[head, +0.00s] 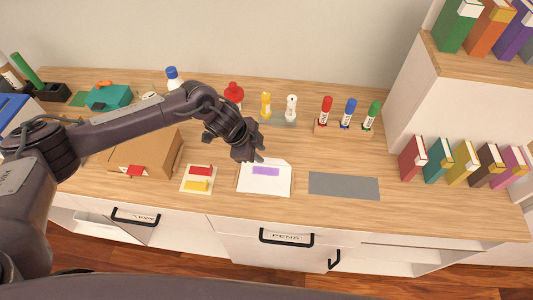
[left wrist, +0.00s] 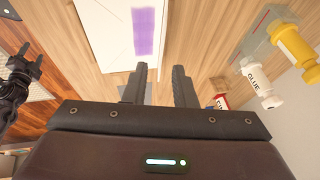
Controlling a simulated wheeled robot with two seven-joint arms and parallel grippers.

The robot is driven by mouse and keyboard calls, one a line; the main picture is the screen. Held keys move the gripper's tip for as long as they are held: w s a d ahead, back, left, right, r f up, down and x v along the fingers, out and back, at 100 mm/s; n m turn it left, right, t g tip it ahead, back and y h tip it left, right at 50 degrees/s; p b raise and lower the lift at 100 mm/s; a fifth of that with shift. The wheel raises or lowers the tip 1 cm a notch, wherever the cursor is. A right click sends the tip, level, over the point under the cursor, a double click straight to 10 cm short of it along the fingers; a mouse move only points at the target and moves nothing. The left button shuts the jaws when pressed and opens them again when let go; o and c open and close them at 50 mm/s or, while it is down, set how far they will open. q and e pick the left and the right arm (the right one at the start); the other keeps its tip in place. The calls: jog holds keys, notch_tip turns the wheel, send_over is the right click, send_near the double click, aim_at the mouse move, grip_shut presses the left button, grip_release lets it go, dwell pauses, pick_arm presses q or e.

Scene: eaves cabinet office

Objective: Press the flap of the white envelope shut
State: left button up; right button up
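The white envelope (head: 265,185) lies on the wooden counter, with a purple strip (head: 265,171) across it. Its far edge has slanted corners; the gripper hides part of this edge, and I cannot tell how far the flap is raised. In the left wrist view the envelope (left wrist: 108,35) and purple strip (left wrist: 144,32) are at the top. My left gripper (head: 256,157) is above the envelope's far left edge. Its two fingers (left wrist: 160,85) are apart with nothing between them. My right gripper (left wrist: 26,65) shows at the left wrist view's left edge, its fingers apart and empty.
A grey mat (head: 344,186) lies right of the envelope. A notepad with red and yellow blocks (head: 198,179) lies left, near a cardboard box (head: 144,152). Behind stand glue bottles (head: 291,106) and a marker holder (head: 344,132). A drawer (head: 286,240) is below the counter's front edge.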

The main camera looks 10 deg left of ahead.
aim_at(267, 161)
pick_arm(q)
jog(key=p+x, duration=0.1)
jog(key=x, duration=0.4)
jog(key=shift+w+d+f, duration=0.1)
jog(key=shift+d+f, duration=0.1)
jog(key=shift+f, duration=0.1)
grip_shut()
